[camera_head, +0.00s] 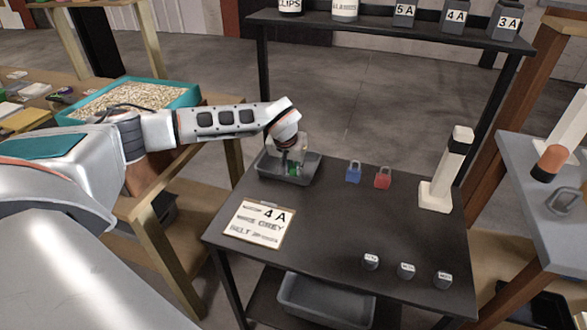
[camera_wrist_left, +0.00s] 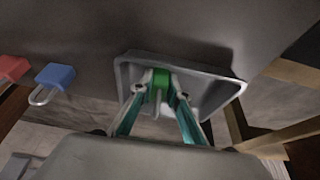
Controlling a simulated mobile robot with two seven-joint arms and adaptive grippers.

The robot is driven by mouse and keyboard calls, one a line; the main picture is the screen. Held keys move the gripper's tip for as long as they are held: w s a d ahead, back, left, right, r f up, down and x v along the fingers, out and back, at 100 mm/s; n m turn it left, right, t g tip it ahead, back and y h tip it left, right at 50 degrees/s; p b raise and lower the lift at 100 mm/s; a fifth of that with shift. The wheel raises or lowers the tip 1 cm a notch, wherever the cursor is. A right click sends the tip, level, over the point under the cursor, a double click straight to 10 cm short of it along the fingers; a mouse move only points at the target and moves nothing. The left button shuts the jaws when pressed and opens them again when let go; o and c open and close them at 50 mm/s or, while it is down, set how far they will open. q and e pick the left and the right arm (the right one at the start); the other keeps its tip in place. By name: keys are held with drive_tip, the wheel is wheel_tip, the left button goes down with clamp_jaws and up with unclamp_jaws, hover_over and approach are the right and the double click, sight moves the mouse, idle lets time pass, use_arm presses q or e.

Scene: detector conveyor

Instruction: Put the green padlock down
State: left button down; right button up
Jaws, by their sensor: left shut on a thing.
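The green padlock (camera_wrist_left: 161,84) is held between the fingers of my left gripper (camera_wrist_left: 162,88), which is shut on it. In the wrist view it shows in front of the grey tray (camera_wrist_left: 222,98). In the head view my left gripper (camera_head: 291,165) points down over the grey tray (camera_head: 303,180) on the dark table, and only a small green part of the padlock (camera_head: 292,169) shows. I cannot tell whether the padlock touches the tray floor. My right gripper is not in view.
A blue padlock (camera_head: 354,172) and a red padlock (camera_head: 383,178) stand right of the tray. A sign (camera_head: 259,222) lies in front of it. A white-and-black upright device (camera_head: 447,172) stands at the table's right. Several small labelled blocks (camera_head: 407,270) sit near the front edge. The table's middle is clear.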

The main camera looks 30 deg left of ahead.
use_arm(q)
drive_tip(key=c, duration=1.9)
unclamp_jaws()
drive_tip(key=shift+r, duration=0.45)
drive_tip(key=p+v, duration=0.1)
drive_tip(key=v, duration=1)
drive_tip(key=shift+s+r, duration=0.1)
drive_tip(key=shift+s, duration=0.2)
